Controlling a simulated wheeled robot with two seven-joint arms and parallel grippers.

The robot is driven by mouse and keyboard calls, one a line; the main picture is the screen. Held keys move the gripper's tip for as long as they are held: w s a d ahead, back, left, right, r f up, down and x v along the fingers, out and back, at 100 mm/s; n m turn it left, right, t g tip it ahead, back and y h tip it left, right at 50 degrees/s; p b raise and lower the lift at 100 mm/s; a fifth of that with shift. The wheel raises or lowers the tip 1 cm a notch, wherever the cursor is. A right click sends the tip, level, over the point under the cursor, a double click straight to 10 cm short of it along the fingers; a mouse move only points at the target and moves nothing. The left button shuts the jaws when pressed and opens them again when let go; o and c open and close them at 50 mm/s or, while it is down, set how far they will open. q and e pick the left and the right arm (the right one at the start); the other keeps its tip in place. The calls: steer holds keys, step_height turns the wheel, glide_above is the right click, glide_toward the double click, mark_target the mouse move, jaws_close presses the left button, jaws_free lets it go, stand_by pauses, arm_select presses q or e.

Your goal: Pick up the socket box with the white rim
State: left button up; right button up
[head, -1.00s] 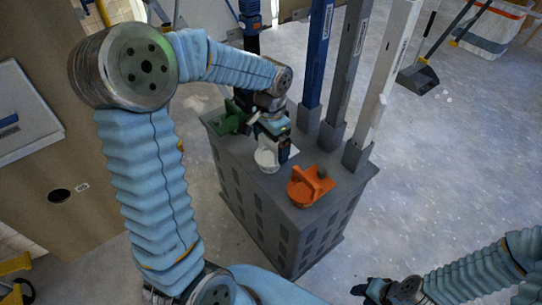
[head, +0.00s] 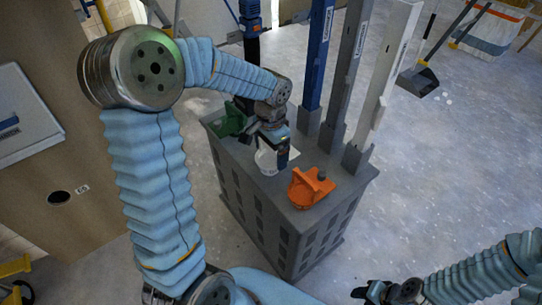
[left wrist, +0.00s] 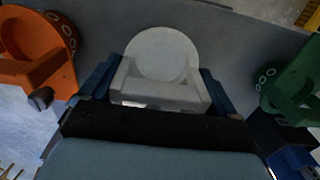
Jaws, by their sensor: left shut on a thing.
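The white-rimmed socket box (head: 266,161) is at the top of the grey stand between a green one and an orange one. In the left wrist view, its round white face (left wrist: 162,52) and white block-like part show between the fingers. My left gripper (head: 277,153) is shut on the white part from above, with a blue finger on each side in the left wrist view (left wrist: 158,92). I cannot tell whether the box is clear of the stand top. My right gripper (head: 368,291) is low at the right, empty-looking, its jaws too small to read.
The orange box (head: 309,187) is close to the right of the white one. The green box (head: 231,120) is close to its left. Blue, grey and white posts rise along the back of the grey stand (head: 262,205). Open floor lies to the right.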

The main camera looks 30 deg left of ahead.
arm_select(q)
steer(key=shift+r, duration=0.1)
steer(key=shift+r, duration=0.2)
step_height(320, 180, up, 2)
steer(key=shift+r, duration=0.1)
steer(key=s+d+r, duration=0.5)
steer(key=s+r, duration=0.5)
steer(key=s, duration=0.3)
steer(key=shift+d+r+b, duration=0.15)
steer(key=shift+b, duration=0.25)
